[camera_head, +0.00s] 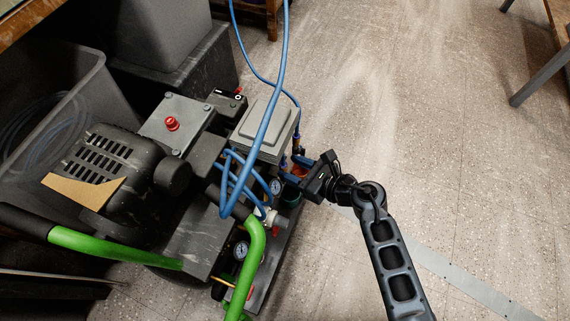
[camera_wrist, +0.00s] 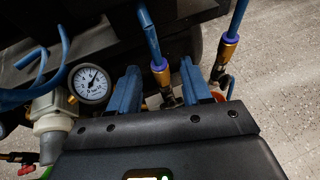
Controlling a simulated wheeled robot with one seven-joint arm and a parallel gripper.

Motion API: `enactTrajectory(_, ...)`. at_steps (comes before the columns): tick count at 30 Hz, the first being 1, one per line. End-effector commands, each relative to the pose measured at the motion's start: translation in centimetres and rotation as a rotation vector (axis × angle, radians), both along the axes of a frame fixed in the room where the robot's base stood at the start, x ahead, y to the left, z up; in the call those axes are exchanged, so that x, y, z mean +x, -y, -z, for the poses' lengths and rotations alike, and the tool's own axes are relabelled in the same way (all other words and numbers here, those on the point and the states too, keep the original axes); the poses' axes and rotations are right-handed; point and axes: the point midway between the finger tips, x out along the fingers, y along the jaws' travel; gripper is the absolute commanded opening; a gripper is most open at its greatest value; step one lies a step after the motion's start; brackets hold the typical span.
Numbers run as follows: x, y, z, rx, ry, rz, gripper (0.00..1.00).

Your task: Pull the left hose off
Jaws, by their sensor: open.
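Two blue hoses end in brass fittings with purple collars in the wrist view. The left hose (camera_wrist: 149,36) runs down into its fitting (camera_wrist: 161,72), and the right hose (camera_wrist: 238,20) into another (camera_wrist: 228,52). Both hoses look seated. My gripper (camera_wrist: 158,68) is open, its blue fingers on either side of the left fitting in the picture. Whether they touch it, I cannot tell. In the head view my gripper (camera_head: 301,168) is at the right side of the machine, beside the small fittings (camera_head: 297,147). The lower part of the left fitting is partly hidden.
A pressure gauge (camera_wrist: 90,84) and blue tubing (camera_wrist: 30,70) are left of my fingers. The compressor (camera_head: 100,165) with a green handle (camera_head: 115,247) fills the left. A larger blue hose (camera_head: 268,115) loops above the machine. The floor (camera_head: 420,130) to the right is clear.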

Motion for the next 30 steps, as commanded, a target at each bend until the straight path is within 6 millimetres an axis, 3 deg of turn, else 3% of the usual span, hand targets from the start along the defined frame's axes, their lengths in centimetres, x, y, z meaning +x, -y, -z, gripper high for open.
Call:
enactTrajectory(7, 1.6, -2.3, 1.3, 0.001, 0.001, 0.001, 0.48)
enactTrajectory(18, 1.9, -2.7, 1.3, 0.001, 0.0, 0.002, 0.48)
enactTrajectory(30, 1.9, -2.7, 1.3, 0.001, 0.0, 0.003, 0.1)
